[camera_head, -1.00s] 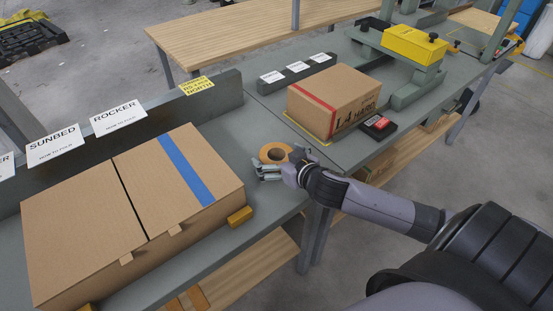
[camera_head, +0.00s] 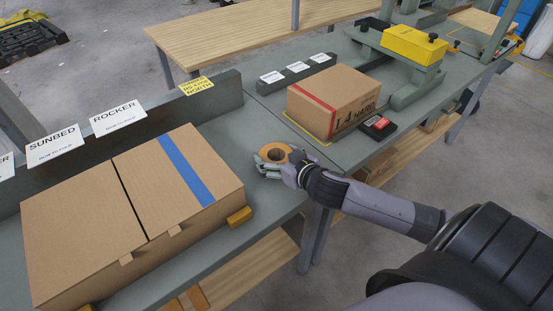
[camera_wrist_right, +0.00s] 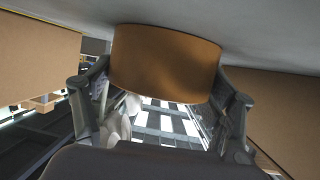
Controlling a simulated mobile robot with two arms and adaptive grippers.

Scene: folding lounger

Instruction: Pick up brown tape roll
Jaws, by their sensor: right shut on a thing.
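The brown tape roll (camera_head: 272,151) is at the middle of the grey bench, between the large carton and the smaller box. My right gripper (camera_head: 269,165) comes in from the right and is shut on the roll. In the right wrist view the roll (camera_wrist_right: 166,62) fills the upper middle, with a finger of my right gripper (camera_wrist_right: 163,100) on each side of it. I cannot tell whether the roll still touches the bench top. My left gripper is in neither view.
A large carton (camera_head: 75,217) with a blue stripe lies to the left. A smaller box (camera_head: 333,100) with red tape stands behind and right of the roll, beside a black and red item (camera_head: 378,126). A small yellow block (camera_head: 239,216) sits at the carton's corner. Bare bench (camera_head: 222,135) lies between.

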